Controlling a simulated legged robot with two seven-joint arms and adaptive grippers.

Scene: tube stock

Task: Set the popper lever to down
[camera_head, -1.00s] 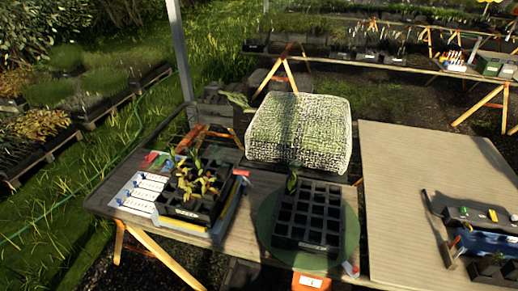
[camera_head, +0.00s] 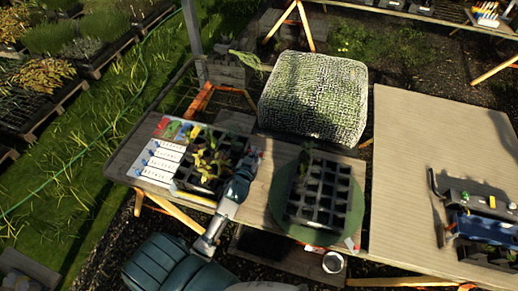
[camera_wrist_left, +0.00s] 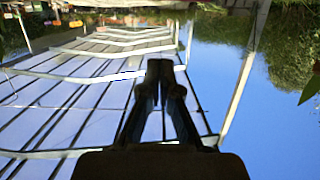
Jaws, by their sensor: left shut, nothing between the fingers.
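A dark seedling tray (camera_head: 188,178) with several leafy plants sits on a low stand at the left of the wooden bench. A small pale and reddish piece (camera_head: 255,154) shows by the stand's right edge. It may be the popper lever, but I cannot tell whether it is up or down. My left gripper (camera_head: 246,166) is beside the tray's right edge, close to this piece, and partly hides that side. Contact cannot be told. In the left wrist view its fingers (camera_wrist_left: 160,75) are together and empty. My right gripper is not in view.
A black cell tray (camera_head: 322,215) stands on a green round mat (camera_head: 281,195) to the right. A mesh-covered block (camera_head: 315,95) is behind. A wide pale board (camera_head: 405,170) lies further right, with a blue-and-grey unit (camera_head: 478,225) on it.

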